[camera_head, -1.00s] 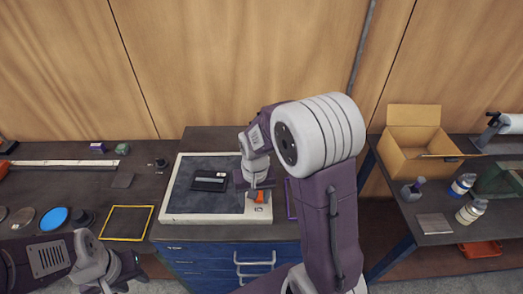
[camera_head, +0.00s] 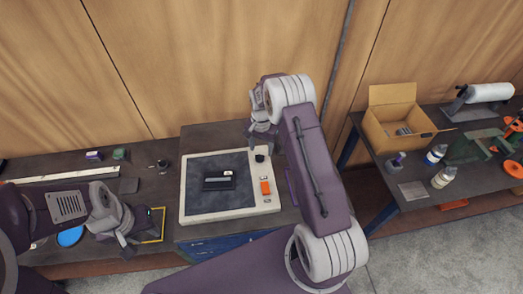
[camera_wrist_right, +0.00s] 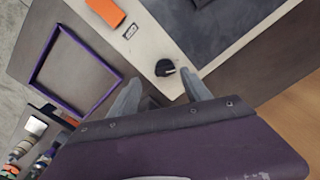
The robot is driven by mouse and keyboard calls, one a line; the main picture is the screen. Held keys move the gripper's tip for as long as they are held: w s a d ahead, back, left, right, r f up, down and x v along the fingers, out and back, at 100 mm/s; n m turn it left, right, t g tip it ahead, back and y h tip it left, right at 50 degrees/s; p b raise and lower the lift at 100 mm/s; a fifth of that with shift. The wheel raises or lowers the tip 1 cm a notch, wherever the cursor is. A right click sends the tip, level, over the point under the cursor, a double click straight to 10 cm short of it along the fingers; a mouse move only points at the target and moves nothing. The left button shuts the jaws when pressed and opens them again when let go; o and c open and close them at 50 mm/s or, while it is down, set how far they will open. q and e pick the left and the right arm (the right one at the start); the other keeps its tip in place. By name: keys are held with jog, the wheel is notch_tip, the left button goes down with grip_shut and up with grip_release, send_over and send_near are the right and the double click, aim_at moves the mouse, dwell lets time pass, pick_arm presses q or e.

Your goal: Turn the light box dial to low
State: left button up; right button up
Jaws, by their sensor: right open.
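The light box (camera_head: 187,214) is a white-framed slab with a dark panel. Its black dial (camera_head: 259,155) is at the upper right of the frame, above an orange rectangular switch (camera_head: 265,187). In the right wrist view the dial (camera_wrist_right: 165,68) has a white mark on its right side. My right gripper (camera_wrist_right: 160,78) is open, its fingertips on either side of the dial in that view; contact cannot be told. In the head view my right gripper (camera_head: 262,142) is just above the dial. My left gripper (camera_head: 125,238) is at the lower left, away from the box; its jaws are unclear.
A black cartridge-like item (camera_head: 218,180) lies on the panel. A purple frame (camera_wrist_right: 46,92) lies beside the box in the wrist view. A side table on the right holds a cardboard box (camera_head: 400,125) and bottles (camera_head: 443,178). A yellow-edged square (camera_head: 157,225) is near my left gripper.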

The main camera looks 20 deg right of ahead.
aim_at(260, 155)
jog(key=f, duration=0.1)
jog(key=w+f+p, duration=0.1)
jog(key=f, duration=0.2)
jog(key=shift+w+a+f, duration=0.1)
jog(key=shift+w+a, duration=0.15)
jog(key=shift+a, duration=0.05)
jog(key=shift+f, duration=0.2)
jog(key=shift+s+d, duration=0.15)
jog(key=shift+s, duration=0.15)
jog(key=shift+s+r, duration=0.1)
jog(key=shift+s, duration=0.05)
jog(key=shift+c, duration=0.9)
jog(key=c, duration=1)
grip_shut()
pick_arm(q)
jog(key=shift+w+a+r, duration=0.15)
jog(key=shift+w+r, duration=0.1)
jog(key=shift+r, duration=0.2)
jog(key=shift+w+a+r, duration=0.15)
jog(key=shift+w+r, duration=0.05)
jog(key=shift+r, duration=0.25)
jog(key=shift+d, duration=0.1)
